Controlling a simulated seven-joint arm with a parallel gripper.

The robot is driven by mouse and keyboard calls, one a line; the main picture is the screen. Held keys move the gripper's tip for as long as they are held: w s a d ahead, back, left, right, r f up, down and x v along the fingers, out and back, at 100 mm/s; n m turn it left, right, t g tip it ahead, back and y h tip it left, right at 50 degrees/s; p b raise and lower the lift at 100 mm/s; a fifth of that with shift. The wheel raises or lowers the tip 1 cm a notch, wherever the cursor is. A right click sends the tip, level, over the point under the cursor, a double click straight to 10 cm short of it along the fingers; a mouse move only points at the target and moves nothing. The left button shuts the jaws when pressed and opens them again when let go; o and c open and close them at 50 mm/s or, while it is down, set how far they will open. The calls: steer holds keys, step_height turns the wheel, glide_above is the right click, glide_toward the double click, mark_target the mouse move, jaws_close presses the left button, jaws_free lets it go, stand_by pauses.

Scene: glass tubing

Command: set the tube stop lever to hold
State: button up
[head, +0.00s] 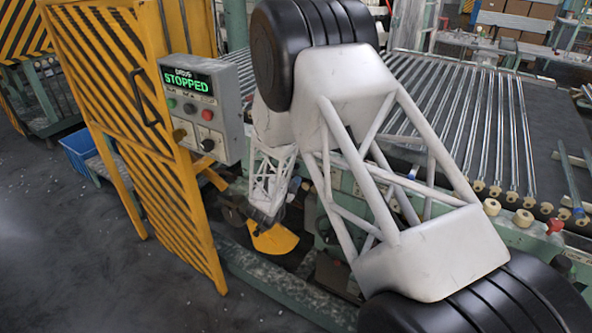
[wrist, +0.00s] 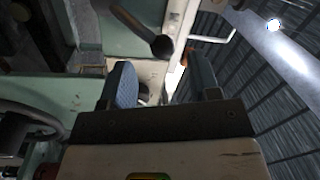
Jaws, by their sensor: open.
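A lever with a dark rod and a black ball knob (wrist: 162,46) shows in the wrist view. I take it for the tube stop lever; its marked positions are not readable. My gripper (wrist: 161,78) is open, with a blue-padded finger on each side. The knob appears ahead of the gap between the fingers, and nothing is visibly held. In the head view my gripper (head: 264,214) points down beside the green machine frame, just above a yellow plate (head: 273,240). The lever cannot be made out there, and my arm hides part of that area.
A grey control box (head: 207,108) with a green "STOPPED" display stands left of my arm, on a yellow striped guard (head: 150,130). Glass tubes (head: 470,130) lie on the conveyor at right. A dark handwheel-like part (wrist: 30,125) is at left in the wrist view.

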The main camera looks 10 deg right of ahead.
steer(key=shift+v, duration=1.75)
step_height(320, 180, up, 11)
steer(key=a+n+y, duration=0.1)
steer(key=n+y, duration=0.4)
steer(key=y, duration=0.2)
steer(key=s+a+r+n+g+y, duration=0.25)
steer(key=s+r+n+y, duration=0.35)
steer(key=s+r, duration=0.4)
steer(key=s+d+r+n+g, duration=0.1)
steer(key=s+r+n+g, duration=0.1)
steer(key=s, duration=1)
steer(key=s+d+r+n+g, duration=0.2)
steer(key=s+n+g, duration=0.2)
steer(key=s, duration=0.8)
steer(key=s+d+r+n+g, duration=0.2)
steer(key=s+n+g, duration=0.1)
steer(key=s, duration=0.9)
steer(key=shift+r+n+h, duration=0.3)
steer(key=shift+n, duration=0.6)
steer(key=shift+d, duration=0.15)
